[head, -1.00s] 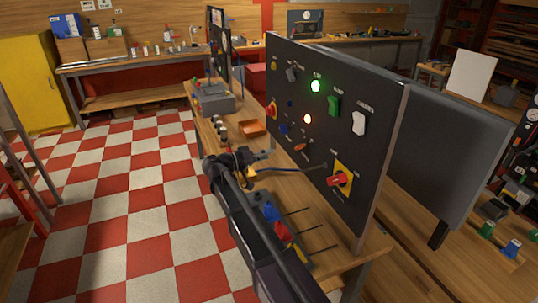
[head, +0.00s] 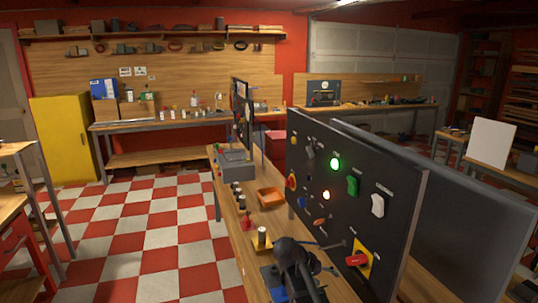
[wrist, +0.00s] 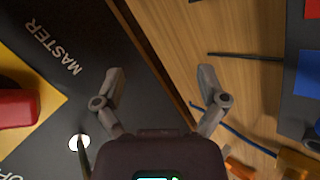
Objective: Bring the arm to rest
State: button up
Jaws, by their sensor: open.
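My arm's dark end and gripper (head: 312,266) show low in the head view, above the bench and in front of the black control panel (head: 318,222). In the wrist view my gripper (wrist: 162,74) has its two fingers spread wide with nothing between them. Behind the fingers are the panel face, its edge and the wooden bench top. The panel's red switch on a yellow plate (head: 357,260) is just right of my gripper in the head view. In the wrist view the red knob (wrist: 18,107) is at the left, beside the word MASTER. Most of my arm is below the head frame.
An orange tray (head: 270,197) and a grey box (head: 237,170) stand on the bench. A dark rod (wrist: 245,57) shows in the wrist view. Checkered floor (head: 150,240) lies clear at left.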

jog(key=s+f+n+g+y+p, duration=0.1)
jog(key=s+f+n+y+p, duration=0.1)
jog(key=s+y, duration=0.7)
jog(key=shift+s+a+f+p, duration=0.3)
jog(key=shift+s+a, duration=0.15)
jog(key=shift+s, duration=1.75)
